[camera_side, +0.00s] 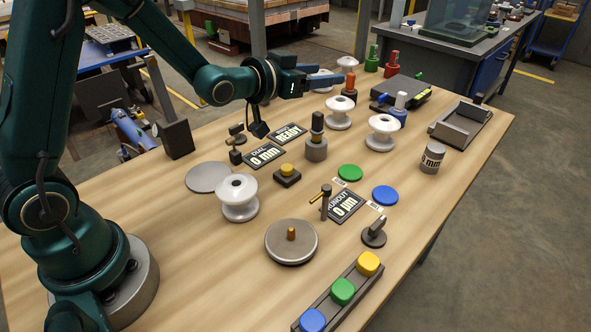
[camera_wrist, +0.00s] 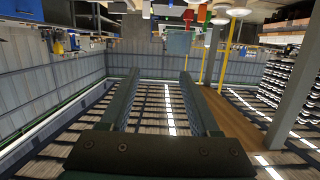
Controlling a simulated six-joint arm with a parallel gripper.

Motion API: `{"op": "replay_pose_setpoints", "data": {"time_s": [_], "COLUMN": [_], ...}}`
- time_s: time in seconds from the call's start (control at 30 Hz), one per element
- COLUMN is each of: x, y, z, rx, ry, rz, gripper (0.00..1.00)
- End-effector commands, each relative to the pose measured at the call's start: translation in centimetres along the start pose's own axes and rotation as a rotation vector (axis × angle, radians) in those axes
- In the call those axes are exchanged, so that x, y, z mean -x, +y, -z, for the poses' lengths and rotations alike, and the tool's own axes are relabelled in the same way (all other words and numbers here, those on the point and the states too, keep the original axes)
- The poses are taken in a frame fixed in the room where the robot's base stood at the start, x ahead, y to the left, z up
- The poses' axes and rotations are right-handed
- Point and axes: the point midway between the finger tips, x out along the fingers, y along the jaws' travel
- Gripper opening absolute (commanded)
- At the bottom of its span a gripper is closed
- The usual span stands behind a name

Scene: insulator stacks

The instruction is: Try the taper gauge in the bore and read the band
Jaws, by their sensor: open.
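My gripper (camera_side: 325,76) is open and empty, held level above the back of the table. Its two fingers stand apart in the wrist view (camera_wrist: 158,76), with nothing between them. White flanged insulators stand upright on the table: one at front left (camera_side: 239,198), one in the middle (camera_side: 340,113) and one to its right (camera_side: 382,131). Their bores are small here. I cannot tell which piece is the taper gauge.
Displays read 0 mm (camera_side: 265,155), READY (camera_side: 289,134) and runout 0 µm (camera_side: 345,206). A round metal plate (camera_side: 291,243) with a brass post is at front. A rail (camera_side: 325,306) holds yellow, green and blue blocks. A grey tray (camera_side: 461,124) stands at right.

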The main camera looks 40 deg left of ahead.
Motion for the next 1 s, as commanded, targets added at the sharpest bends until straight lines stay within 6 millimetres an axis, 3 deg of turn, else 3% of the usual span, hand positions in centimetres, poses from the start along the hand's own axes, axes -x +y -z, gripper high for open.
{"op": "replay_pose_setpoints", "data": {"time_s": [0.03, 0.1, 0.3, 0.47, 1.0], "x": [-0.8, -1.6, -2.1, -2.5, -6.9], "y": [-0.2, -0.5, -0.9, -1.1, -1.1], "z": [-2.1, -4.3, -9.0, -9.9, -10.6], "rx": [0.007, 0.015, 0.032, 0.036, 0.036], "ry": [-0.026, -0.059, -0.158, -0.176, -0.177], "rz": [-0.001, -0.002, 0.005, 0.009, 0.010], "gripper": [0.62, 0.62, 0.62, 0.62, 0.62]}}
